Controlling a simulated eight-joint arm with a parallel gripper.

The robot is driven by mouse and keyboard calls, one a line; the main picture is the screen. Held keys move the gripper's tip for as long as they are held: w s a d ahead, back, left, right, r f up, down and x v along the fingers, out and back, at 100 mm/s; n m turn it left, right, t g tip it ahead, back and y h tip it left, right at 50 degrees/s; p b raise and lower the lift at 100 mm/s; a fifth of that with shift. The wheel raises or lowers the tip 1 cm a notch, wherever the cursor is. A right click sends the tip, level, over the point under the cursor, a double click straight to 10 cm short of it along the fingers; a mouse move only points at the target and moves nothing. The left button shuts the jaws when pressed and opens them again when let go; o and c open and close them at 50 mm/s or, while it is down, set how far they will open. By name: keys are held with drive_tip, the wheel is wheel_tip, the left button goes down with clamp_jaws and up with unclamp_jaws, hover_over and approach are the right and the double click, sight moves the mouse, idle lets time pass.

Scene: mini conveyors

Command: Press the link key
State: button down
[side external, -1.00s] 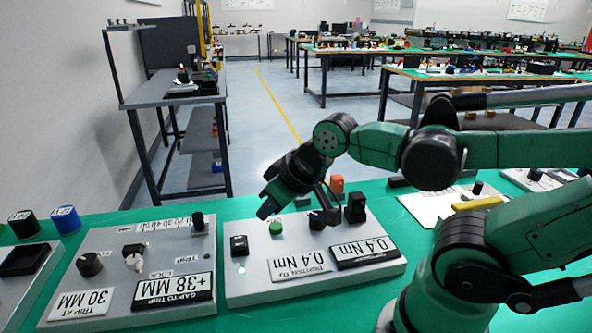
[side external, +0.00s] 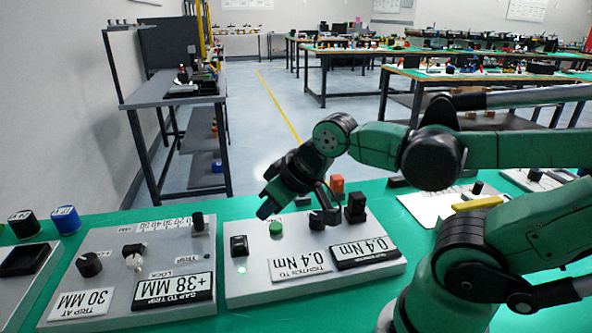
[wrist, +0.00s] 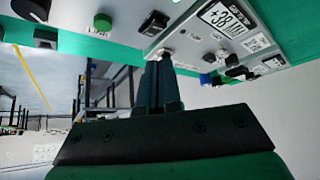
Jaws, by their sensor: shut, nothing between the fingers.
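My gripper (side external: 264,209) is shut and empty. It hangs tilted downward over the back left part of a grey control panel (side external: 245,288). In the wrist view the closed fingers (wrist: 161,62) point up the picture toward the panels. That panel carries a black rocker key (side external: 239,245) with a lit green lamp (side external: 241,269) in front of it, a green button (side external: 276,228), and a black knob (side external: 317,220). The rocker (wrist: 155,22) and green button (wrist: 103,22) also show in the wrist view. I cannot read a "link" label on any key. The fingers appear apart from the keys.
A second grey panel (side external: 110,240) to the left has a +38 MM display (side external: 172,290), knobs and a toggle. An orange block (side external: 337,184) and a black upright block (side external: 356,208) stand at the back right of the first panel. The green bench top (side external: 350,298) is clear in front.

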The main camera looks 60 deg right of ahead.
drive_tip(key=shift+d, duration=0.1)
drive_tip(key=m+t+y, duration=0.1)
drive_tip(key=m+y, duration=0.2)
drive_tip(key=m, duration=0.2)
hover_over(280, 226)
drive_tip(key=shift+r, duration=0.3)
drive_tip(key=shift+f, duration=4.45)
drive_tip(key=shift+f, duration=0.35)
